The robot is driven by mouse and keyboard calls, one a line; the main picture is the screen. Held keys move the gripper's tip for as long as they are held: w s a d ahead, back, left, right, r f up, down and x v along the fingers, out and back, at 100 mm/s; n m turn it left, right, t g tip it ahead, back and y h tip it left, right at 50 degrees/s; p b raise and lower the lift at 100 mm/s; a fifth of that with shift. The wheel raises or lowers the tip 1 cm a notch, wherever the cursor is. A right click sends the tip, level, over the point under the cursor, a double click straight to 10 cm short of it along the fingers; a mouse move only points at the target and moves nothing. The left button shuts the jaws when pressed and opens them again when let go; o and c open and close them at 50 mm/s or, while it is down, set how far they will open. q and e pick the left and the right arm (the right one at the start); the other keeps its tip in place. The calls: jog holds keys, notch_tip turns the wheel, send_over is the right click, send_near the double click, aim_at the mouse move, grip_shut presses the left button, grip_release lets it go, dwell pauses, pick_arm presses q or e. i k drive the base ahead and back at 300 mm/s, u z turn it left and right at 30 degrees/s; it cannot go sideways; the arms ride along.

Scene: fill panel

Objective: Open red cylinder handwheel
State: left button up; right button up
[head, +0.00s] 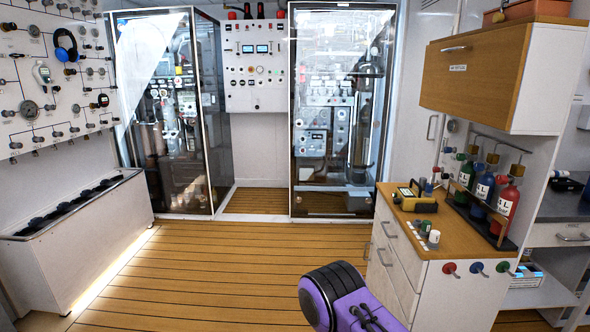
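The red cylinder (505,203) stands upright at the right, the nearest in a row with a blue cylinder (485,187) and a green cylinder (466,174). A small red handwheel (517,170) sits at its top; whether it is open or closed cannot be told. Another red handwheel (449,268) is on the white cabinet front below, beside a blue one (477,267) and a green one (503,266). Neither of my grippers shows. A purple and black link of my arm enters at the bottom, left of the cabinet and apart from the cylinders.
The wooden counter (455,238) holds a yellow device (414,197) and small knobs left of the cylinders. A wooden wall cupboard (472,77) overhangs the counter. Glass cabinets stand at the back, and a white trough (80,235) at the left. The wooden floor (190,275) between is clear.

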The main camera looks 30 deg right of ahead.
aim_at(500, 179)
jog(key=z, duration=0.2)
jog(key=i, duration=1.95)
jog(key=z, duration=1.65)
jog(key=i, duration=1.05)
jog(key=z, duration=1)
